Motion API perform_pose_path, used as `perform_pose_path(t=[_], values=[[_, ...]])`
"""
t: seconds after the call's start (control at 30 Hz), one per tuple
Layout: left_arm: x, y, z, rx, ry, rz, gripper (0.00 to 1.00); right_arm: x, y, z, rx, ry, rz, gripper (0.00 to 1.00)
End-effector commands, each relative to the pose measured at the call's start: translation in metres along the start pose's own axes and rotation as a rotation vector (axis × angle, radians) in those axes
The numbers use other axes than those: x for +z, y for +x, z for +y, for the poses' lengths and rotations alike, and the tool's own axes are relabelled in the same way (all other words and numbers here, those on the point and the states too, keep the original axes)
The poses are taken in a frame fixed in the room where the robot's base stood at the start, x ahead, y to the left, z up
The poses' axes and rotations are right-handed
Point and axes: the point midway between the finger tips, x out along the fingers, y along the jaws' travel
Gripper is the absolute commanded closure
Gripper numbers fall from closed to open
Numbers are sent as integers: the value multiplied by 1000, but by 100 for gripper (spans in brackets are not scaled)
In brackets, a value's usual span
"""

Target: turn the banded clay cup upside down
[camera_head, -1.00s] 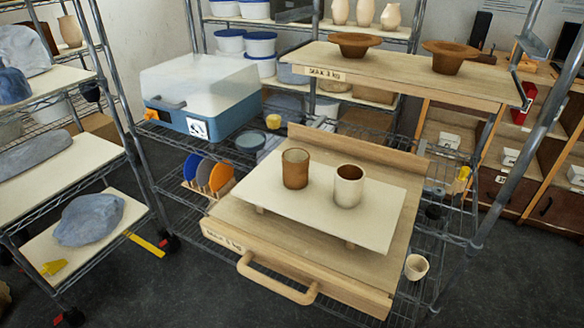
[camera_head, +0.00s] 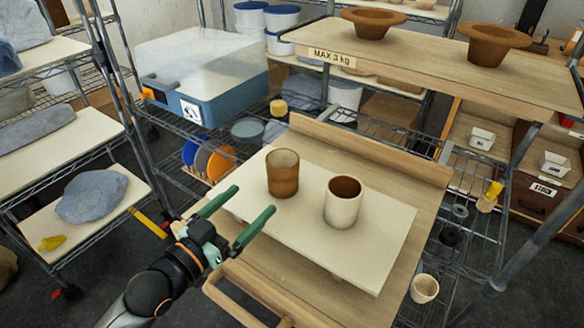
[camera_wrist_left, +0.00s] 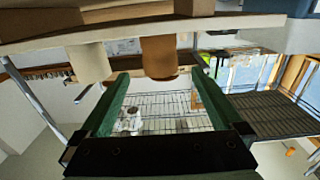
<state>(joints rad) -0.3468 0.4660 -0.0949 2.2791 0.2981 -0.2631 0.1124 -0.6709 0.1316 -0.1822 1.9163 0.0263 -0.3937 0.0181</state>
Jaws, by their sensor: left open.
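Two cups stand upright, open end up, on a pale board: a brown cup (camera_head: 283,176) at left and a cream cup (camera_head: 342,206) with a brown inside at right. I cannot clearly make out a band on either. The pale board (camera_head: 375,250) rests on a wooden pull-out shelf. My left gripper (camera_head: 254,199) is open and empty, near the board's left front edge, short of the brown cup. The left wrist view is upside down; the brown cup (camera_wrist_left: 159,57) shows beyond and between the open fingers, with the cream cup (camera_wrist_left: 88,62) to its left.
A small cream cup (camera_head: 424,288) sits on the wire rack at lower right. An upper shelf (camera_head: 420,62) with two brown bowls overhangs behind. A blue box with a clear lid (camera_head: 200,85) stands behind left. The board's right front is clear.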

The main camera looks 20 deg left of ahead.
Motion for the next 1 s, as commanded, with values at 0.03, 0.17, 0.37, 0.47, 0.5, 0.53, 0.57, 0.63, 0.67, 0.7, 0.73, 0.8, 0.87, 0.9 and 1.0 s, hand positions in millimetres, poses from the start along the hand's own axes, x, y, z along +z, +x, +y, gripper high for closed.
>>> perform_pose_path(t=[0.03,0.17,0.37,0.47,0.5,0.53,0.57,0.63,0.67,0.7,0.73,0.8,0.87,0.9,1.0], values=[[-1,6,0,-1,0,3,0,1,-1,0,-1,0,-3,55],[-2,24,0,0,0,4,0,3,-4,-2,-3,2,-11,55],[-1,55,0,-1,1,2,0,3,-6,-3,-4,2,-15,55],[-1,64,0,0,0,0,0,3,-6,-3,-4,2,-15,55],[0,67,0,0,0,0,0,3,-6,-3,-4,2,-15,55],[0,68,0,0,1,-1,0,3,-6,-3,-4,2,-15,55],[0,69,0,0,1,-1,0,3,-6,-3,-4,2,-15,55],[0,73,0,0,0,0,0,2,-6,-3,-4,2,-15,55],[-1,75,0,0,0,0,0,2,-7,-3,-4,2,-14,55],[-1,80,0,-1,0,1,0,1,-7,-3,-4,2,-14,55],[-2,84,0,0,0,1,0,1,-8,-3,-4,2,-14,55],[-2,95,1,0,0,1,0,-1,-9,-3,-4,2,-14,55],[-2,104,1,0,0,1,0,-2,-9,-3,-3,2,-13,55],[-1,109,1,0,0,1,0,-2,-9,-3,-3,2,-13,55],[0,118,1,1,0,1,0,-2,-9,-2,-3,2,-12,55]])
